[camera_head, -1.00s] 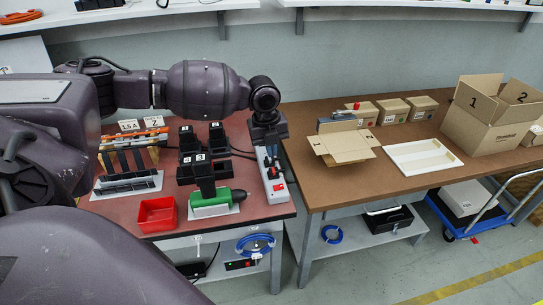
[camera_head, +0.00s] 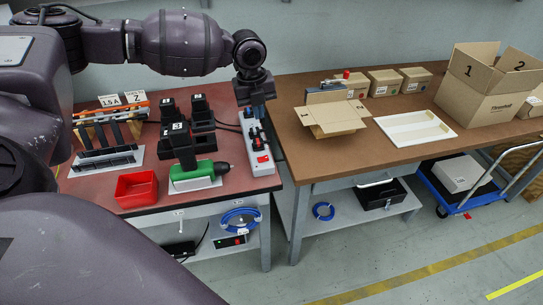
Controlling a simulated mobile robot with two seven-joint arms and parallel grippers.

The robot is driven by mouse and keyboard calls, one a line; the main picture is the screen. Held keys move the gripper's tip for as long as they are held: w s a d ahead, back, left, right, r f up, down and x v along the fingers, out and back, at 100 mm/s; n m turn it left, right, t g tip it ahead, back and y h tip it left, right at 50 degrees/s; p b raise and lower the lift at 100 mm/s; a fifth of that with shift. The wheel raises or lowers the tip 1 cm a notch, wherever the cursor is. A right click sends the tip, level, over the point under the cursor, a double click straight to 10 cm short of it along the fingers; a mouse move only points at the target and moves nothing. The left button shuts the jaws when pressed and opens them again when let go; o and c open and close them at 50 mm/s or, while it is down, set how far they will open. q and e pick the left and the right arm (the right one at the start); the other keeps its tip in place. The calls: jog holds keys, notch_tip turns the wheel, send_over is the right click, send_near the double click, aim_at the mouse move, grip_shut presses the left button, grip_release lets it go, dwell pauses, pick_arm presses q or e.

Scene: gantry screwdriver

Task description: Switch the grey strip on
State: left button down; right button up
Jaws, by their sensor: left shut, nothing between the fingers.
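A light grey power strip (camera_head: 250,134) lies along the right edge of the red-topped table, with dark plugs in its far part. A red switch (camera_head: 263,159) shows at its near end. My left gripper (camera_head: 259,110) points down at the strip's far end, shut and empty. It covers part of the strip there; I cannot tell whether it touches. The switch is uncovered, nearer the table's front, and its on or off position is too small to tell. My right gripper is not in view.
A green screwdriver (camera_head: 200,172) on a white base, black battery chargers (camera_head: 201,117) and a red bin (camera_head: 137,188) stand left of the strip. Another strip with a red switch (camera_head: 231,241) lies on the shelf below. The brown table (camera_head: 370,152) holds cartons and a white tray.

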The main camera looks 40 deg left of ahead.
pick_arm(q)
jog(key=shift+s+d, duration=0.3)
jog(key=shift+s, duration=0.15)
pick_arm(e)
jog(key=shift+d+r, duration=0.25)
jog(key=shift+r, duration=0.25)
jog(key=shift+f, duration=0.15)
pick_arm(q)
jog(key=b, duration=0.3)
send_near(267, 157)
jog(key=f, duration=0.6)
jog(key=shift+w, duration=0.25)
jog(key=shift+w+d+f, duration=0.1)
jog(key=shift+f, duration=0.65)
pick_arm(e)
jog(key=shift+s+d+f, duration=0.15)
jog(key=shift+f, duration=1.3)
